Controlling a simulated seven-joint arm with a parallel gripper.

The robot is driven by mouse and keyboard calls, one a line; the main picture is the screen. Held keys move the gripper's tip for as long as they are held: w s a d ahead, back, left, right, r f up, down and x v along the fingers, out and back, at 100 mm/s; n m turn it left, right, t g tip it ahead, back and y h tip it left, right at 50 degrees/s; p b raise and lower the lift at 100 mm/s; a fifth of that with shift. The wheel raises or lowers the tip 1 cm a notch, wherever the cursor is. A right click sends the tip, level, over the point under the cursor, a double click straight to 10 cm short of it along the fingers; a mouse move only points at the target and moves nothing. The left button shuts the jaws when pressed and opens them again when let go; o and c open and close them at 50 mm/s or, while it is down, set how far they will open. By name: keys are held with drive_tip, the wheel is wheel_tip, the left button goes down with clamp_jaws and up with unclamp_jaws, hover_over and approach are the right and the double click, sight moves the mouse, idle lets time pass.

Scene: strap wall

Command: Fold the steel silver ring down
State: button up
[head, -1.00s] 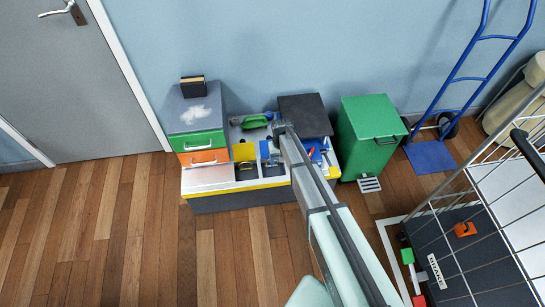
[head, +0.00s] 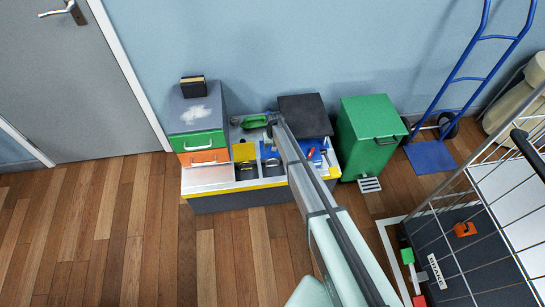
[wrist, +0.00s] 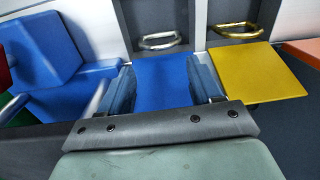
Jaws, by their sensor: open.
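The silver ring (wrist: 160,40) is a steel loop on a dark plate in the wrist view, just beyond a blue panel (wrist: 163,82). It is small in the head view (head: 272,162), and its exact tilt is hard to tell. A brass ring (wrist: 238,31) sits on a similar dark plate to its right in the wrist view, behind a yellow panel (wrist: 273,72). My gripper (wrist: 164,84) is open and empty, with the blue panel showing between its fingers. The silver ring lies ahead of the fingertips, apart from them. In the head view my arm hides part of the bench.
A larger blue object (wrist: 50,65) stands left of the fingers in the wrist view. In the head view, a black box (head: 304,116) and a green bin (head: 370,135) stand right of my gripper. Drawers (head: 200,150) stand left. A green-handled item (head: 254,121) lies nearby.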

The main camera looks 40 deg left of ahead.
drive_tip(key=shift+s+f, duration=0.15)
drive_tip(key=shift+f, duration=3.3)
drive_tip(key=shift+c, duration=0.3)
drive_tip(key=c, duration=0.9)
clamp_jaws()
